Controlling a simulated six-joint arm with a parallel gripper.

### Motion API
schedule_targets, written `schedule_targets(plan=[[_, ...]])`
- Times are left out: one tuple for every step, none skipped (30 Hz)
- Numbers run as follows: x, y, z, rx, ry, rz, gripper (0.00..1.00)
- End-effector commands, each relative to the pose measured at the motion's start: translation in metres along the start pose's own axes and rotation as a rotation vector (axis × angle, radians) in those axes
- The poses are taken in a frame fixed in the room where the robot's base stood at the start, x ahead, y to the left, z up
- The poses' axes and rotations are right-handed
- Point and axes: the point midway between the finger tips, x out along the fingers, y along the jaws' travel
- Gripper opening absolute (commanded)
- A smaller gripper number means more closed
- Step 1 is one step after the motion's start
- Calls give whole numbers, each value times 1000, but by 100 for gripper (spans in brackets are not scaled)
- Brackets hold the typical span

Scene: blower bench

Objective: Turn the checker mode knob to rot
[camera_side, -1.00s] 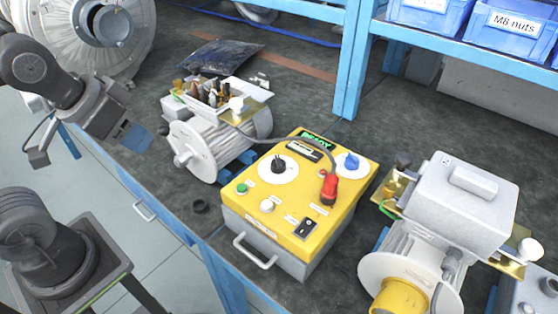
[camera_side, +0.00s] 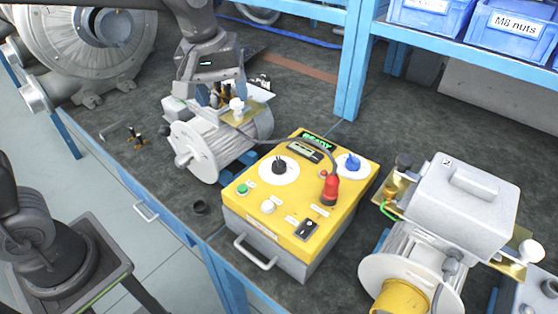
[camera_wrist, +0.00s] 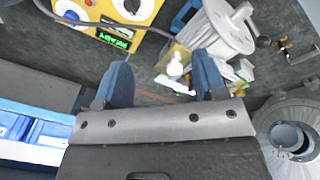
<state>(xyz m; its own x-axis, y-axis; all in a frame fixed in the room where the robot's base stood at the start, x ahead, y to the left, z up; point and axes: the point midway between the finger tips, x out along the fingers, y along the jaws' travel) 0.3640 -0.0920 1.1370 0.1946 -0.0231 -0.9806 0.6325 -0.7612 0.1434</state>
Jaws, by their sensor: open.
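The yellow checker box (camera_side: 254,205) stands on the bench with its lit READY display (camera_side: 317,140) on top. A black knob (camera_side: 279,166) sits on the left white dial and a blue knob (camera_side: 352,163) on the right one. Their labels are too small to read, so I cannot tell which is the mode knob. My gripper (camera_side: 223,100) is open, above the left motor's terminal box, behind and left of the checker and apart from its knobs. In the wrist view my blue fingers (camera_wrist: 164,78) are spread, and part of the checker (camera_wrist: 92,30) shows at the top.
The white-finned left motor (camera_side: 207,147) stands beside the checker. A cable with a red plug (camera_side: 329,190) lies across the checker's top. Another motor (camera_side: 462,195) stands at the right. A blue shelf post (camera_side: 352,65) rises behind. Small loose parts (camera_side: 132,137) lie at left.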

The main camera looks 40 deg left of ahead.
Motion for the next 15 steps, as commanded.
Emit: schedule_targets(plan=[[14,16,-8,-63,-26,-26,64],[21,25,-11,-104,-37,-39,64],[30,35,-16,-159,-50,-57,64],[37,42,-19,-197,-59,-71,64],[45,49,-21,-234,-67,-85,64],[54,58,-24,-279,-75,-101,64],[60,64,-26,-311,-80,-112,64],[67,68,-27,-341,-85,-124,64],[74,74,-29,-375,-89,-138,64],[79,78,-29,-397,-92,-146,64],[84,81,-30,-416,-94,-153,64],[88,84,-30,-437,-96,-161,64],[90,86,-31,-449,-97,-166,64],[92,87,-31,-458,-97,-169,64],[95,88,-31,-468,-98,-174,64]])
